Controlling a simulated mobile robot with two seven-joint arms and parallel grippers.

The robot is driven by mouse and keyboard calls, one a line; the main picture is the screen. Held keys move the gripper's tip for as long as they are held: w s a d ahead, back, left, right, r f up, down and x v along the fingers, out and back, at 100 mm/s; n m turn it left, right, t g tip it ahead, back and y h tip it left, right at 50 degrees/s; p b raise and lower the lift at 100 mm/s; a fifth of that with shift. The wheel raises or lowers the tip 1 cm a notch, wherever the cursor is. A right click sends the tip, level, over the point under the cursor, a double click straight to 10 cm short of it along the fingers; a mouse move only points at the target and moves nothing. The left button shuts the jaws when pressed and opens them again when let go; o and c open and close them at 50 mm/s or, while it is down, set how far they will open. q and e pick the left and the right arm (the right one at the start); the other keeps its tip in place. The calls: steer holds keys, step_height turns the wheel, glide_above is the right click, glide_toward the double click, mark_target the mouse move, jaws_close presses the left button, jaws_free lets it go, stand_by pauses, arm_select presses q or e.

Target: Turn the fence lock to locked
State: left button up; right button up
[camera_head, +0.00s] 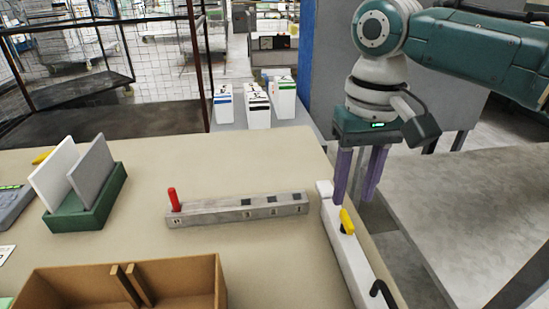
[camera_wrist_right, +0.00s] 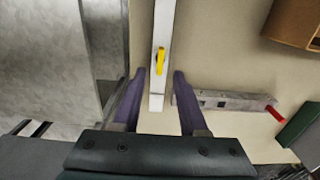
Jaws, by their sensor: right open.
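The fence (camera_head: 346,260) is a long white bar along the right edge of the beige table. Its lock is a small yellow lever (camera_head: 347,221) on top, near the far end; it also shows in the wrist view (camera_wrist_right: 160,61), lying roughly along the bar. My right gripper (camera_head: 355,199) has two purple fingers, spread apart and empty, and appears above the far end of the fence. In the wrist view the fingers (camera_wrist_right: 159,76) lie either side of the bar, with the lever just beyond the tips. I see no contact. My left gripper is out of view.
A grey block with a red peg (camera_head: 240,209) lies left of the fence. A black handle (camera_head: 383,292) is at the fence's near end. A cardboard box (camera_head: 120,285) and a green holder with panels (camera_head: 85,208) stand left. A grey table (camera_head: 470,210) is right.

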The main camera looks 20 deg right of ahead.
mark_target(348, 218)
step_height(348, 218, down, 5)
steer(key=shift+b, duration=0.45)
steer(key=shift+c, duration=0.3)
jaws_close()
